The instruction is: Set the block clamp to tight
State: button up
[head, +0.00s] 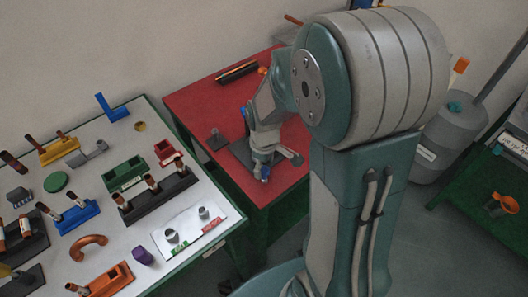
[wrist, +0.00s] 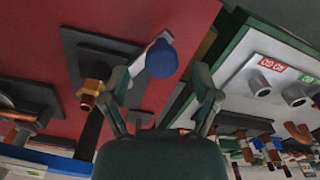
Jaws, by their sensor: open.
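A lever with a round blue knob (wrist: 161,58) and a pale shaft stands on a dark base plate (wrist: 92,50) on the red table. I take it to be the block clamp, but no label confirms this. My gripper (wrist: 163,88) is open, its fingers spread to the left and right of the knob. The knob appears between and just beyond the fingertips; I cannot tell whether they touch it. A brass fitting (wrist: 90,92) sits left of the left finger. In the head view my gripper (head: 265,158) is over the red table, covering much of the fixture.
Left of the red table (head: 205,98) is a white-topped bench (head: 85,185) with several coloured blocks and holders. A black bar (head: 238,72) lies at the back. A grey container (head: 440,140) stands right.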

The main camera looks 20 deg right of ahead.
notch_tip(320, 180, up, 10)
dwell(0.3)
dwell(0.3)
jog(key=s+a+r+m+t, duration=0.2)
jog(key=s+r+m+t, duration=0.3)
jog(key=s+r, duration=0.5)
jog(key=s+m, duration=0.2)
jog(key=s, duration=0.1)
jog(key=shift+a+r+m+t, duration=0.3)
jog(key=shift+r+m, duration=0.1)
